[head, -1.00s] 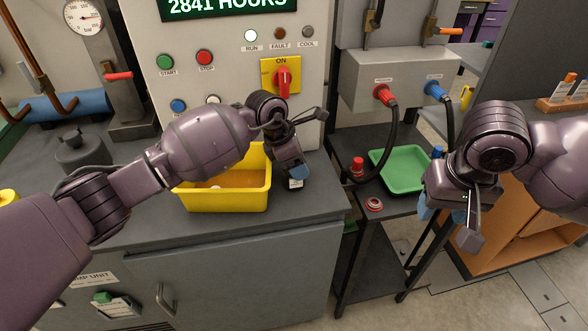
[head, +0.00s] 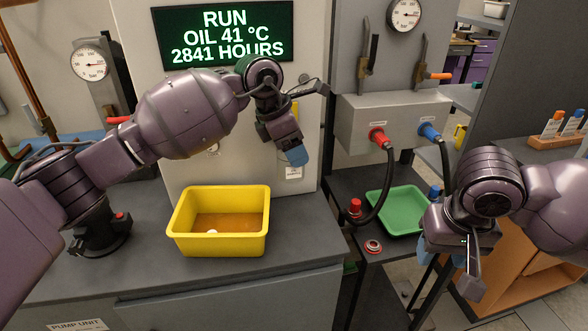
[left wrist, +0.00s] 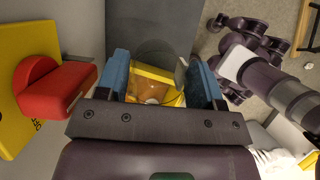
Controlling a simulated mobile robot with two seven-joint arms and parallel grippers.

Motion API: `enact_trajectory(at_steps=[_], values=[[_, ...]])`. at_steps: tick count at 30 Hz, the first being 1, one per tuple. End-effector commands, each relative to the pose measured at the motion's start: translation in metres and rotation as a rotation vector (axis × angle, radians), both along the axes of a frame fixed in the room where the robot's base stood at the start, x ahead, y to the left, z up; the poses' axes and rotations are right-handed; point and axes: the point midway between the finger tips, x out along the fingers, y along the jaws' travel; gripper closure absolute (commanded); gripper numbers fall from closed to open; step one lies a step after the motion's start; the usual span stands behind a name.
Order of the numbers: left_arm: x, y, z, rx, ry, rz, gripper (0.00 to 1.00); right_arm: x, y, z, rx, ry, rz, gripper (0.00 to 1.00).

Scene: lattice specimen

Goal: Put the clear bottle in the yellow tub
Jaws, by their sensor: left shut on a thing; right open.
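The yellow tub (head: 222,245) stands open on the grey bench, left of the middle in the head view. It has a brown-orange inside with a small white round thing in it. My left gripper (head: 293,158) is above the bench, behind and right of the tub. It is shut on the clear bottle, whose white label (head: 294,173) shows below the blue fingertips. In the left wrist view the see-through bottle (left wrist: 154,52) is between the blue fingers, with the tub (left wrist: 152,74) visible through and below it. My right gripper (head: 450,258) is open and empty at the right.
The control panel with its display (head: 226,36) rises behind the tub. A red switch handle (left wrist: 52,92) is close to my left gripper in the wrist view.

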Motion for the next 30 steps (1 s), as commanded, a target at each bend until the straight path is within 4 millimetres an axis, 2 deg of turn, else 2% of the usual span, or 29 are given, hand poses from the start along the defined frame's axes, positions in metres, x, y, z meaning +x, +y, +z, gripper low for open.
enact_trajectory(at_steps=[4, 8, 11, 15, 18, 21, 30], values=[[0.000, 0.000, 0.014, 0.000, 0.000, 0.001, 0.65, 0.000, 0.000, 0.000, 0.000, 0.000, 0.000, 0.49], [0.000, 0.012, 0.006, 0.000, 0.004, 0.019, 0.65, 0.000, 0.000, 0.000, 0.000, 0.000, 0.000, 0.49], [0.000, 0.035, -0.012, 0.003, 0.005, 0.052, 0.65, 0.000, 0.000, 0.000, 0.000, 0.000, 0.000, 0.49], [-0.007, 0.077, -0.040, 0.004, 0.005, 0.076, 0.65, 0.000, 0.000, 0.000, 0.000, 0.000, 0.000, 0.49], [-0.016, 0.103, -0.053, 0.002, 0.003, 0.048, 0.65, 0.000, 0.000, 0.000, 0.000, 0.000, 0.000, 0.49], [-0.025, 0.120, -0.060, 0.002, 0.001, -0.017, 0.65, 0.000, 0.000, 0.000, 0.000, 0.000, 0.000, 0.49], [-0.032, 0.115, -0.054, -0.001, 0.001, -0.186, 0.65, 0.000, 0.000, 0.000, 0.000, 0.000, 0.000, 0.49]])
